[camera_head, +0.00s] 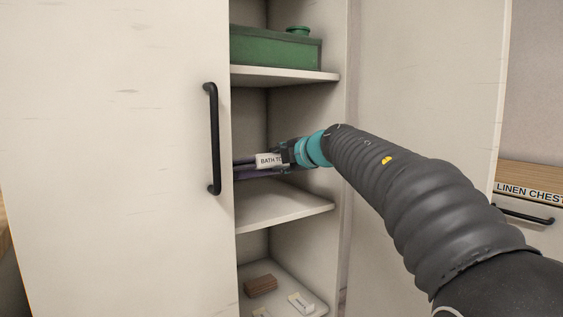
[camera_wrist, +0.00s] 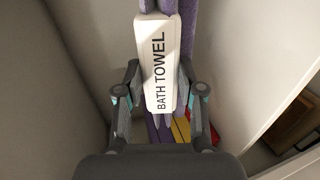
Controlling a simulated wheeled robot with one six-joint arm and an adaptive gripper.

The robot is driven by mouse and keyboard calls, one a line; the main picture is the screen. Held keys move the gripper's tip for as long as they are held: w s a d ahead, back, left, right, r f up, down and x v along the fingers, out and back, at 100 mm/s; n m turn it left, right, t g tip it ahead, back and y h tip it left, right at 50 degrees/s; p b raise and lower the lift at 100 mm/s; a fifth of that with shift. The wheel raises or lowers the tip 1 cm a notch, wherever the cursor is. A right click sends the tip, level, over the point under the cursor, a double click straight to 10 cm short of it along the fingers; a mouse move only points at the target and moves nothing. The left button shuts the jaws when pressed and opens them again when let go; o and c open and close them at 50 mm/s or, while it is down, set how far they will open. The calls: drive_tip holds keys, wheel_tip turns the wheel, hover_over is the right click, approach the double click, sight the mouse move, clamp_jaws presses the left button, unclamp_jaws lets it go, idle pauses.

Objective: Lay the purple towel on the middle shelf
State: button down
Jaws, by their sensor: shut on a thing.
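The purple towel (camera_head: 243,173) is in the middle compartment of the cabinet, partly hidden behind the left door. It carries a white "BATH TOWEL" label (camera_wrist: 163,65), and its purple folds (camera_wrist: 188,25) show beside the label in the wrist view. My gripper (camera_head: 284,156) is shut on the towel at the label, with one finger on each side. The middle shelf (camera_head: 285,208) lies below the towel. Its visible front and right part is bare. I cannot tell whether the towel touches the shelf.
The left door (camera_head: 120,150) with a black handle (camera_head: 212,140) covers the cabinet's left side. A green box (camera_head: 275,48) stands on the upper shelf (camera_head: 290,75). A brown block (camera_head: 260,286) and small white items (camera_head: 300,303) lie on the lower shelf. A linen chest (camera_head: 535,215) stands at right.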

drive_tip(key=f+b, duration=0.2)
drive_tip(key=w+a+f+b, duration=0.1)
drive_tip(key=shift+f, duration=0.25)
drive_tip(key=shift+f+b, duration=0.6)
drive_tip(key=shift+f, duration=0.45)
drive_tip(key=c, duration=0.6)
unclamp_jaws()
drive_tip(key=shift+c, duration=0.2)
drive_tip(key=shift+o, duration=0.3)
drive_tip(key=shift+f, duration=0.1)
drive_tip(key=o, duration=0.6)
drive_tip(key=shift+d, duration=0.1)
